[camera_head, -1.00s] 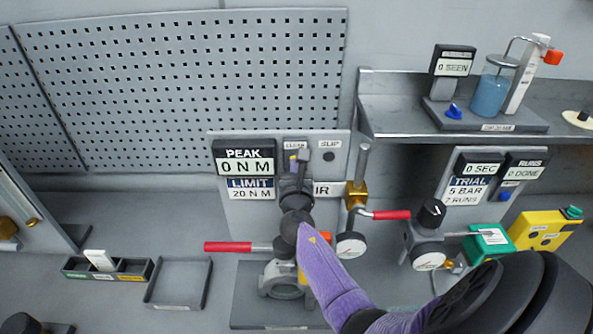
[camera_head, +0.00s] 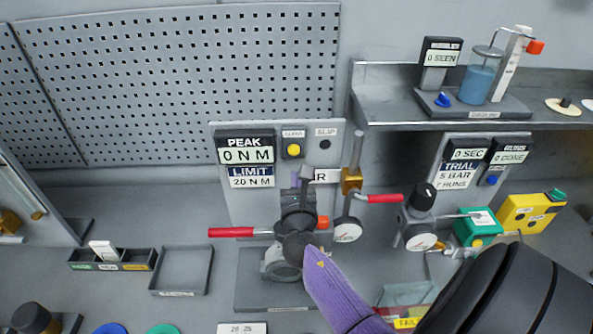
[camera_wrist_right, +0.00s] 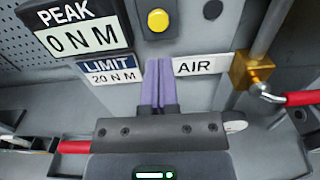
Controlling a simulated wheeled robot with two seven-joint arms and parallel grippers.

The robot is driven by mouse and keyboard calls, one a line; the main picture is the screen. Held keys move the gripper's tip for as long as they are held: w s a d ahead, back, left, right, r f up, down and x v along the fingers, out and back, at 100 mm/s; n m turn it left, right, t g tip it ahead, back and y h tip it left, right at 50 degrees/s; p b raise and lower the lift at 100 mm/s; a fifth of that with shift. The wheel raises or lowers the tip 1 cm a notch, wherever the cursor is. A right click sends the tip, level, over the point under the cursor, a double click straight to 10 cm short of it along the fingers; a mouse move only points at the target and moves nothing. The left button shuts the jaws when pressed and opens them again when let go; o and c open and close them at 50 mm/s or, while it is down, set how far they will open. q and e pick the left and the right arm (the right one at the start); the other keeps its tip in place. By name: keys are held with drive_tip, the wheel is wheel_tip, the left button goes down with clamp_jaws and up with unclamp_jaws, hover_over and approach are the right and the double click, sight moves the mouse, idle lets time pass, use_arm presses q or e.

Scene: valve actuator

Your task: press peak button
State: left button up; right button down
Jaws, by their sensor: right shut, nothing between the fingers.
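The yellow button (camera_head: 293,149) sits on the grey upright panel (camera_head: 226,203), under a small label and just right of the PEAK display (camera_head: 246,150), which reads 0 N M. It also shows in the right wrist view (camera_wrist_right: 158,21), uncovered. My right gripper (camera_head: 296,179) is shut and empty, its purple fingers pointing up at the panel below the button. In the right wrist view the fingertips (camera_wrist_right: 158,62) are beside the AIR label, apart from the button. The wrist hides part of the panel's lower middle. My left gripper is out of view.
The LIMIT display (camera_head: 251,177) reads 20 N M. Another red handle (camera_head: 231,232) extends left. An empty tray (camera_head: 182,270) lies on the bench at left.

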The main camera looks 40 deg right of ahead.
drive_tip(key=v, duration=0.5)
drive_tip(key=shift+s+a+r, duration=0.1)
drive_tip(key=shift+a, duration=0.05)
idle(0.5)
